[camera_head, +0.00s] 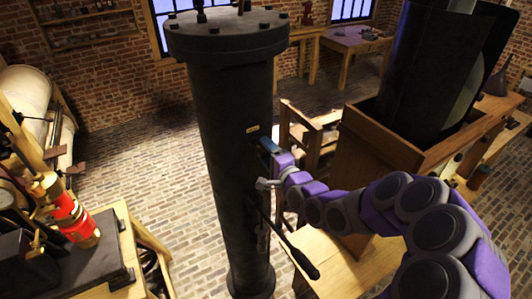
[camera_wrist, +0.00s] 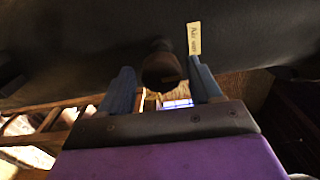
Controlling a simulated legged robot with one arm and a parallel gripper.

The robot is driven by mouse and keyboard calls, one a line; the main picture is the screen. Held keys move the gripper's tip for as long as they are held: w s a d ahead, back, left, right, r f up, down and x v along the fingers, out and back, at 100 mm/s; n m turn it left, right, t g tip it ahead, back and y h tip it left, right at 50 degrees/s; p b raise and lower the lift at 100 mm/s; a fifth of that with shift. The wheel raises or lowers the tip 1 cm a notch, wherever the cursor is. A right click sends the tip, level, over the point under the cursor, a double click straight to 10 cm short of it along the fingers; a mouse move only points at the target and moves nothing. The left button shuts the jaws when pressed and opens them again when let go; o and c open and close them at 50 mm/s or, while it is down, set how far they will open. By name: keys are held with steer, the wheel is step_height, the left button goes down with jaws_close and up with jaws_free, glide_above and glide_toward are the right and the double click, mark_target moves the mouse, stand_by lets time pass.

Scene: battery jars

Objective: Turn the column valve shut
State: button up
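The dark metal column (camera_head: 232,130) stands upright in the middle of the head view, with a bolted flange on top. My gripper (camera_head: 268,150) is at its right side, at about mid-height. In the wrist view a round dark knob (camera_wrist: 162,70), likely the valve, sticks out from the column (camera_wrist: 80,45). My gripper (camera_wrist: 160,68) is open, one blue finger on each side of the knob with gaps showing. A small pale tag (camera_wrist: 194,38) with hard-to-read writing is by the right fingertip; it also shows in the head view (camera_head: 252,129). The knob is hidden in the head view.
A black-handled lever (camera_head: 300,258) slants from the column below my gripper. A wooden box (camera_head: 390,140) holding a large dark cylinder (camera_head: 428,65) stands at right. A bench (camera_head: 110,250) with red and brass apparatus (camera_head: 72,215) is at left. Brick floor is clear left of the column.

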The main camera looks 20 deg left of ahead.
steer(key=shift+s+a, duration=0.1)
steer(key=shift+s, duration=0.05)
steer(key=shift+s+d, duration=0.25)
steer(key=shift+s, duration=0.05)
steer(key=b+v, duration=1.6)
steer(key=b, duration=0.1)
steer(key=shift+d, duration=0.4)
steer(key=shift+f, duration=0.1)
